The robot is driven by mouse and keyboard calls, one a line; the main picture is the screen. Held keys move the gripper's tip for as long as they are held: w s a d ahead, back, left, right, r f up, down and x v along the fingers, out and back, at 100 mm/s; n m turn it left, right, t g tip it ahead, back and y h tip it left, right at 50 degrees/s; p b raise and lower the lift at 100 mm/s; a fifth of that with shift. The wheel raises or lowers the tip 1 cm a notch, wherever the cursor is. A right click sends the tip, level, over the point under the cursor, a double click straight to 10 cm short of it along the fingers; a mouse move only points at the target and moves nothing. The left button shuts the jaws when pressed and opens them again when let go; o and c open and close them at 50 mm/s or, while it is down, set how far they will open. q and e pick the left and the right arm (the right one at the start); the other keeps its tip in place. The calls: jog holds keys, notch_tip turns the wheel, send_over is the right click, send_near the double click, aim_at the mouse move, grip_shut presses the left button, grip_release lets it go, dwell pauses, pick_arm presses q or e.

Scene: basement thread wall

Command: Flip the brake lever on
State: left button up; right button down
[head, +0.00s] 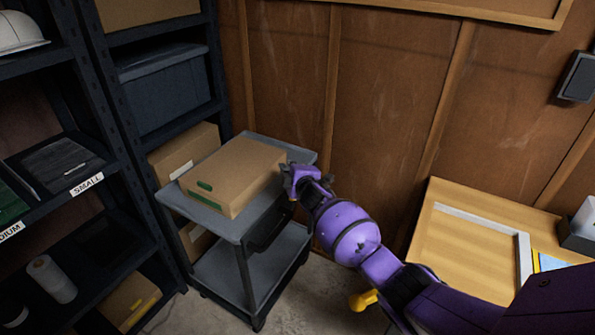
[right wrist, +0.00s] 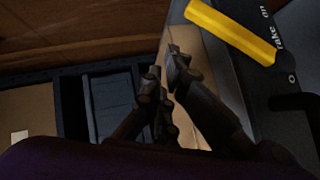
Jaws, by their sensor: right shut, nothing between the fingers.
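The brake lever is a yellow bar (right wrist: 232,30) at the upper right of the right wrist view. It slants across a dark grey panel (right wrist: 252,82) with partly cut-off lettering that ends in "on". I cannot make out the lever in the head view. My right gripper (head: 290,172) is at the right side of the grey cart (head: 302,152), close to the cardboard box on it. In the right wrist view its fingers (right wrist: 174,62) are shut and empty, to the left of and below the lever, with no visible contact. My left gripper is out of view.
A cardboard box (head: 232,178) lies on the cart's top tray. Dark shelving (head: 125,105) with bins and boxes stands left and behind. A wooden wall (head: 385,90) closes the back. A pale wooden table (head: 460,250) stands right. Bare floor shows in front of the cart.

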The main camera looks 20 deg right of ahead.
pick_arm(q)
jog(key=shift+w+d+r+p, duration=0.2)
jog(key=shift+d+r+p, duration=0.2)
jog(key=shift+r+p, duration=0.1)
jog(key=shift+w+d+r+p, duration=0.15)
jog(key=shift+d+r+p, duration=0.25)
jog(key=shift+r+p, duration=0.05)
pick_arm(e)
jog(key=r+v, duration=0.1)
jog(key=v, duration=0.6)
jog(key=shift+s+d+r, duration=0.2)
jog(key=shift+d+r, duration=0.05)
jog(key=shift+d, duration=0.45)
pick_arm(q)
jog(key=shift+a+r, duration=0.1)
